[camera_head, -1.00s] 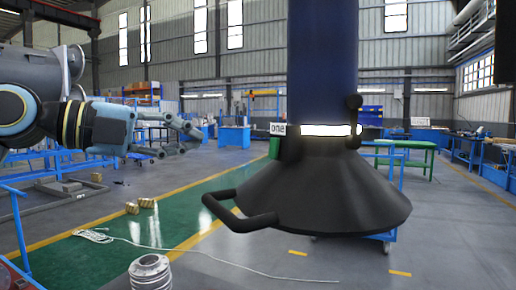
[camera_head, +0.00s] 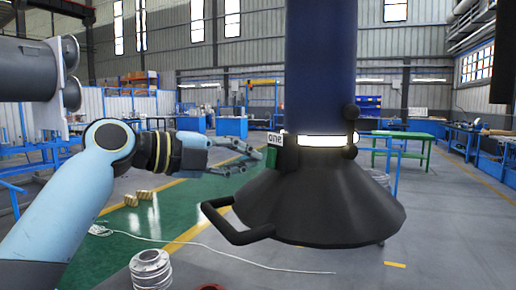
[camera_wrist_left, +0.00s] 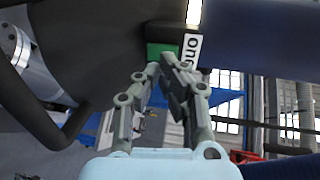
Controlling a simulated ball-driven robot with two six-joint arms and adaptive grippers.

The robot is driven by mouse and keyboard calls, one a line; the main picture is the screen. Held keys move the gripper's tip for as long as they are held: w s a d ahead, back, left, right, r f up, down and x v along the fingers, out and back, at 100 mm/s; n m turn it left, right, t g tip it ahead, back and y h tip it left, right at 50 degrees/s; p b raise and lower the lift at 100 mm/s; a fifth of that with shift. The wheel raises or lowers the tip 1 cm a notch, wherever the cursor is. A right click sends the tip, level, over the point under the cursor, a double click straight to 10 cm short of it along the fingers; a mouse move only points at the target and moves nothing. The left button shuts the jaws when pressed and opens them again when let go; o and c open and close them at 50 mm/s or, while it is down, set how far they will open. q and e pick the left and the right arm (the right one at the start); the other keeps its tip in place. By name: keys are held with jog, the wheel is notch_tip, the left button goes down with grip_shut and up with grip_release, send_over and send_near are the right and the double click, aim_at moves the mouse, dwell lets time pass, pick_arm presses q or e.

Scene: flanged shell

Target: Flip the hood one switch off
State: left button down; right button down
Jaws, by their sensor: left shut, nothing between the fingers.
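The hood (camera_head: 320,208) is a dark flared cone below a blue column, with a bright lit band (camera_head: 327,140) around its neck. On the neck's left side sits a small green switch (camera_head: 271,157) with a white label reading "one" (camera_head: 274,139). My left gripper (camera_head: 256,156) is shut and empty, its fingertips just left of the switch; contact cannot be told. In the left wrist view the gripper (camera_wrist_left: 160,78) points at the green switch (camera_wrist_left: 162,50) and the label (camera_wrist_left: 190,50). The right gripper is not in view.
A black bar handle (camera_head: 240,232) sticks out from the hood's lower left, below my left gripper. A black knobbed bar (camera_head: 351,130) stands at the neck's right. A white cable coil (camera_head: 151,268) lies low in front. The floor right of the hood is mostly clear.

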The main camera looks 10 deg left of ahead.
aim_at(270, 160)
pick_arm(q)
jog(key=shift+p+x, duration=0.4)
jog(key=shift+x, duration=0.75)
jog(key=shift+w+d+f, duration=0.1)
jog(key=shift+w+d, duration=0.15)
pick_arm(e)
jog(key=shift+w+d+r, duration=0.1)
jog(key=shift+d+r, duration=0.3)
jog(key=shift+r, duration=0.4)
